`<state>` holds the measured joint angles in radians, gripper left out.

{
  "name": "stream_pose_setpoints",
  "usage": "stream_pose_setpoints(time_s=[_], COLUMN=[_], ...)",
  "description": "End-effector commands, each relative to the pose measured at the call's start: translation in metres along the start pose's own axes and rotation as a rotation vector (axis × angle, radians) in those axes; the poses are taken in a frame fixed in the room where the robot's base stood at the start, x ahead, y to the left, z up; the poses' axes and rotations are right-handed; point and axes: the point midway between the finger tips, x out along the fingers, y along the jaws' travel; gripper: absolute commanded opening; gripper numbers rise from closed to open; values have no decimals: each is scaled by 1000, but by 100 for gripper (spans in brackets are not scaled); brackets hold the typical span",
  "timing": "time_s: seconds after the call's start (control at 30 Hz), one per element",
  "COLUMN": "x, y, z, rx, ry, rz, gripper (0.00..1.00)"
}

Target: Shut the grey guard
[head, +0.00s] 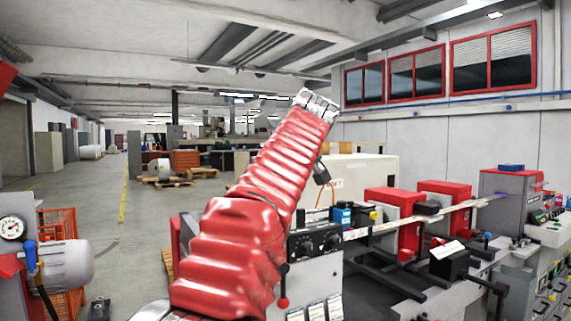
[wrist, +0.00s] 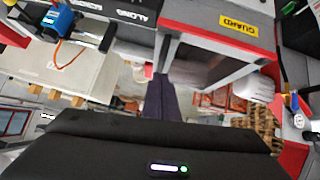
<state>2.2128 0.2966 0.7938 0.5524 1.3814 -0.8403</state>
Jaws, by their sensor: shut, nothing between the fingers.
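The grey guard (wrist: 212,40) shows in the upper middle of the wrist view, with a yellow label reading GUARD on its face and red along its edges. How far it stands open I cannot tell. In the head view I cannot make it out; my red-sleeved arm covers part of the machine. My gripper's dark fingers (wrist: 160,100) are together in the middle of the wrist view, with nothing seen between them. In the picture they lie just below and left of the guard; whether they touch it is unclear. The gripper is not clearly seen in the head view.
The machine's bed runs to the right with red-topped grey units (head: 395,203) and black parts in front. A control panel with dials (head: 315,243) stands beside my arm. A motor with a gauge (head: 12,228) is at the left. The floor (head: 110,210) between is open.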

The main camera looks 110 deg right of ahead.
Motion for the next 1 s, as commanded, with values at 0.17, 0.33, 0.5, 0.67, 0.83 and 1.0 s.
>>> stream_pose_setpoints(time_s=[0.17, 0.33, 0.5, 0.67, 0.83, 1.0], x=[-19, -50, -78, -97, -107, -109], y=[-1, -2, -3, -4, -5, -5], z=[-9, -9, -9, -10, -10, -10], rx=[-4, -4, -6, -5, -6, -6], ry=[4, 4, 5, 5, 4, 5], rz=[3, 4, 4, 2, 0, 0], gripper=[0, 0, 0, 0, 0, 0])
